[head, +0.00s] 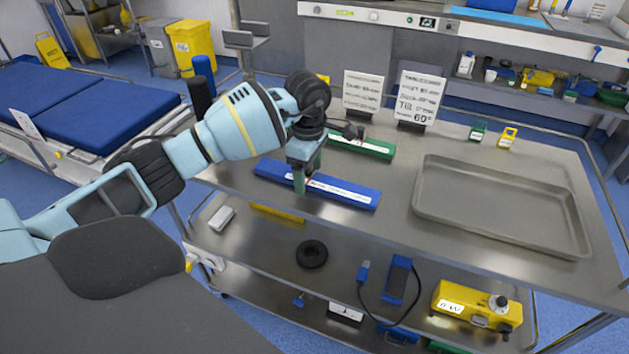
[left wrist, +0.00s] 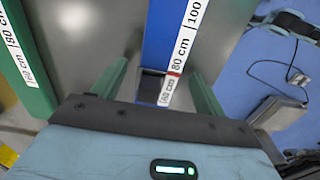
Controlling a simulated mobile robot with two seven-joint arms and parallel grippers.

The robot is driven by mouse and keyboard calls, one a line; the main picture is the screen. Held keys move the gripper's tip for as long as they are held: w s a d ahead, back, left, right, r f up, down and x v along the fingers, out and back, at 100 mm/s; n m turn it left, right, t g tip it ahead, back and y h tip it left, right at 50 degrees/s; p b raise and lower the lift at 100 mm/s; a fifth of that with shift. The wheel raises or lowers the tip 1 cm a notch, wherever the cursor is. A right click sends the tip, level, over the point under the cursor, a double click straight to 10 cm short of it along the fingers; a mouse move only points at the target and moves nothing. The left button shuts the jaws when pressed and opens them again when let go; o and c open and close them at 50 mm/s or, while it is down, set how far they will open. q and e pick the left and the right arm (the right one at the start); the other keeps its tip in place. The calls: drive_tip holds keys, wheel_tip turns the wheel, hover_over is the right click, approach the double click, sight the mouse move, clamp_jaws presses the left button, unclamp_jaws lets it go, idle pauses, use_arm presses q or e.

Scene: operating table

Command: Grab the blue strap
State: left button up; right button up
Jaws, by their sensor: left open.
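The blue strap (head: 340,192) is a long flat blue bar with a white label, lying on the steel table. My left gripper (head: 299,184) is over the strap's left half in the head view, pointing down. In the left wrist view the open green fingers of my left gripper (left wrist: 158,70) stand on either side of the blue strap (left wrist: 158,35), with its measuring label between them. Whether the fingers touch the strap or the table is hard to tell. My right gripper is not in view.
A green strap (head: 365,146) lies behind the blue one and shows at left in the left wrist view (left wrist: 28,60). A steel tray (head: 425,205) is at right. Two signs (head: 418,97) stand at the back.

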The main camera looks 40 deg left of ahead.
use_arm(q)
drive_tip(key=shift+c, duration=0.4)
drive_tip(key=c, duration=1.1)
drive_tip(key=shift+o, duration=0.2)
drive_tip(key=shift+r, duration=0.15)
drive_tip(key=shift+r, duration=0.5)
wheel_tip(320, 180, up, 3)
drive_tip(key=shift+f, duration=0.2)
drive_tip(key=s+d+r, duration=0.1)
drive_tip(key=s+d, duration=0.7)
drive_tip(key=s, duration=0.5)
drive_tip(key=shift+s+d+b, duration=0.3)
drive_tip(key=shift+b, duration=0.1)
